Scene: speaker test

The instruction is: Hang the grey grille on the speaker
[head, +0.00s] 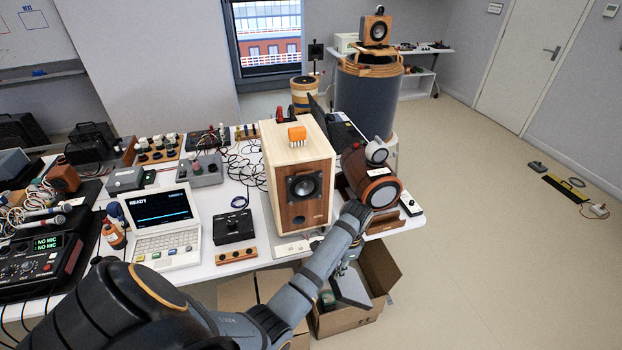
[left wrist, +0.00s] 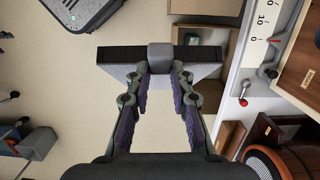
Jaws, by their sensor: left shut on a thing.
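The speaker (head: 285,160) is a pale wooden box with a brown front panel and a dark round driver. It stands upright on the table, and no grille shows on its front. My left gripper (head: 343,267) is beyond the table's front edge, low and to the right of the speaker. It is shut on the grey grille (head: 353,289), which hangs tilted above an open cardboard box. In the left wrist view my left gripper (left wrist: 160,70) grips the middle of the grille (left wrist: 118,56), seen nearly edge-on with a dark side. My right gripper is not in view.
The open cardboard box (head: 347,320) stands on the floor below. The floor (head: 500,250) at right is mostly clear.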

